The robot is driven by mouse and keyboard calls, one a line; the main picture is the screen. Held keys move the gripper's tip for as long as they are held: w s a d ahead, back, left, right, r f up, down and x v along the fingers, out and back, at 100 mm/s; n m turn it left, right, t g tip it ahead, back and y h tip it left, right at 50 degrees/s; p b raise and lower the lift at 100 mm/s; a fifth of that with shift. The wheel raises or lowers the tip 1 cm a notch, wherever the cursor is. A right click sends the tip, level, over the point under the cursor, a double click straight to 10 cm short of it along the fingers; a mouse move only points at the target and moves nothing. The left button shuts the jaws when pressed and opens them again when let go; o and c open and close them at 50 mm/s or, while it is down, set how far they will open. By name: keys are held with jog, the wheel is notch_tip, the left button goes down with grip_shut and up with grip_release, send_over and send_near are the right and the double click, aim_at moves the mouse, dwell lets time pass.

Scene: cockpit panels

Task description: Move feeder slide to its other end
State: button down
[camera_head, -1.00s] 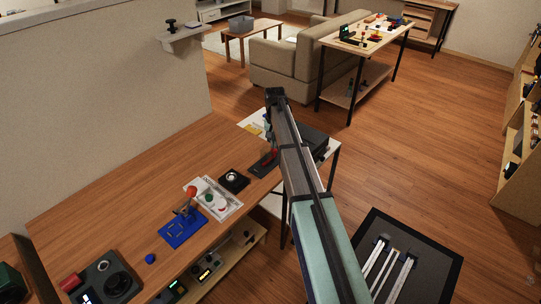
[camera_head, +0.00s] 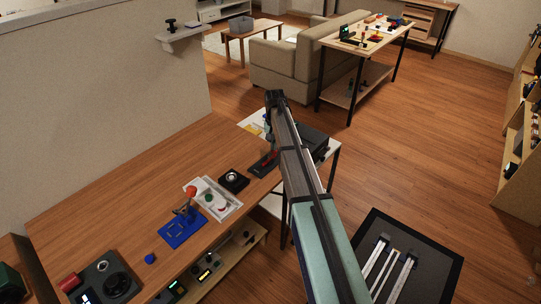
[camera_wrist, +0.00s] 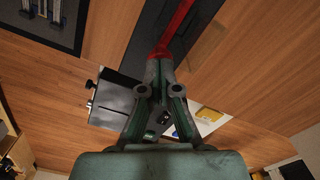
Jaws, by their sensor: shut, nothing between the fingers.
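The feeder slide shows in the head view as a dark narrow plate (camera_head: 258,168) with a red part (camera_head: 268,157), on the wooden desk's right end. In the wrist view the dark plate (camera_wrist: 140,38) runs up and away, with a long red bar (camera_wrist: 180,25) along it. My gripper (camera_wrist: 160,62) is shut and empty, its fingertips at the near end of the red bar. They overlap it in view; I cannot tell whether they touch. In the head view my arm hides most of the gripper.
A black round-knob box (camera_head: 233,181), a white panel (camera_head: 222,207) and a blue base with a red-topped lever (camera_head: 181,229) stand left along the desk (camera_head: 120,195). A dark box (camera_head: 312,140) sits on a white side table beyond the slide.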

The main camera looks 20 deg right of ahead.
jog(key=shift+f, duration=0.25)
jog(key=shift+w+d, duration=0.45)
jog(key=shift+d, duration=0.3)
jog(key=shift+w+d, duration=0.5)
jog(key=shift+d, duration=0.2)
jog(key=shift+w+d, duration=0.45)
jog(key=shift+d, duration=0.3)
dwell(1.3)
dwell(0.3)
notch_tip(320, 180, up, 7)
jog(key=p, duration=0.3)
dwell(0.7)
jog(key=shift+w, duration=0.1)
